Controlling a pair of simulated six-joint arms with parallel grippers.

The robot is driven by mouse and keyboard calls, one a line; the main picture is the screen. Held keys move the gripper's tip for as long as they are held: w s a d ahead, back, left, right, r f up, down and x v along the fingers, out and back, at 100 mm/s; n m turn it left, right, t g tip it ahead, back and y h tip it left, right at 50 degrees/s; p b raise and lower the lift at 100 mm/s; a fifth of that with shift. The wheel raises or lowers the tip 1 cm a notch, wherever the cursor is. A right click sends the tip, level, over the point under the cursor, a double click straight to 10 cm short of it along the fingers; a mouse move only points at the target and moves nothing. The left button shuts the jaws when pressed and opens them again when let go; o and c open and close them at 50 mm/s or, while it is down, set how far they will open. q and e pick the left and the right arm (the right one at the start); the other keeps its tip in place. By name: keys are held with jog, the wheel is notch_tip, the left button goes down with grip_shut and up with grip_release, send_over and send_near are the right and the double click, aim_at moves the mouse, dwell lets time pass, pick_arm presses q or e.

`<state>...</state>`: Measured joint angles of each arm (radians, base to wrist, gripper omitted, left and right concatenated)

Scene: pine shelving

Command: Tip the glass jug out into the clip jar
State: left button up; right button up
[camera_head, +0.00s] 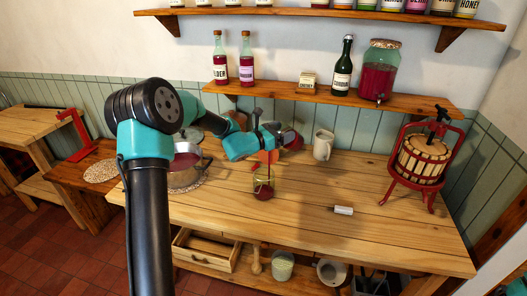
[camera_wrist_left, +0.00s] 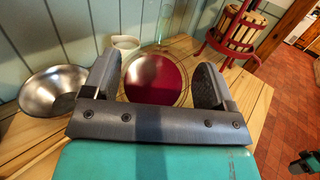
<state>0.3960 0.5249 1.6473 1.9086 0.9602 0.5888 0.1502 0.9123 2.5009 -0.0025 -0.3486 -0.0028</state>
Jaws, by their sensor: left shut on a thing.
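My left gripper (camera_head: 288,139) is shut on the glass jug (camera_head: 297,142) above the middle of the bench. In the left wrist view the jug's round body (camera_wrist_left: 150,78) shows between the two fingers, with dark red liquid inside lying to one side. The clip jar (camera_head: 263,189) stands on the bench below and slightly left of the gripper. A thin dark red streak runs down into it, and red shows inside it. The jug's lip is hard to make out behind the gripper.
A cream mug (camera_head: 323,145) stands just right of the gripper, and a white cylinder (camera_head: 343,210) lies farther forward. A red fruit press (camera_head: 420,160) stands at right, a steel pot (camera_head: 184,178) at left. A bottle shelf (camera_head: 330,96) hangs behind. The bench's front right is clear.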

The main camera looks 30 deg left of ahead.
pick_arm(q)
jog(key=shift+s+a+r+t+h+b, duration=0.15)
jog(key=shift+s+r+t+h+b, duration=0.1)
jog(key=shift+t+b, duration=0.25)
jog(key=shift+s+a+r+t+h+b, duration=0.15)
jog(key=shift+r+t+h+b, duration=0.1)
jog(key=shift+t, duration=0.35)
dwell(0.6)
jog(key=shift+s+a+r+t+h+b, duration=0.2)
jog(key=shift+s+t+h, duration=0.1)
jog(key=shift+t, duration=0.2)
jog(key=shift+s+a+r+t+h+b, duration=0.15)
jog(key=shift+s+t+h, duration=0.15)
jog(key=shift+t, duration=0.2)
jog(key=shift+s+a+t+h, duration=0.25)
jog(key=shift+s+t, duration=0.2)
jog(key=shift+s, duration=0.1)
jog(key=shift+s+a+t+h, duration=0.2)
jog(key=shift+s+t+h, duration=0.05)
jog(key=shift+s+t, duration=0.25)
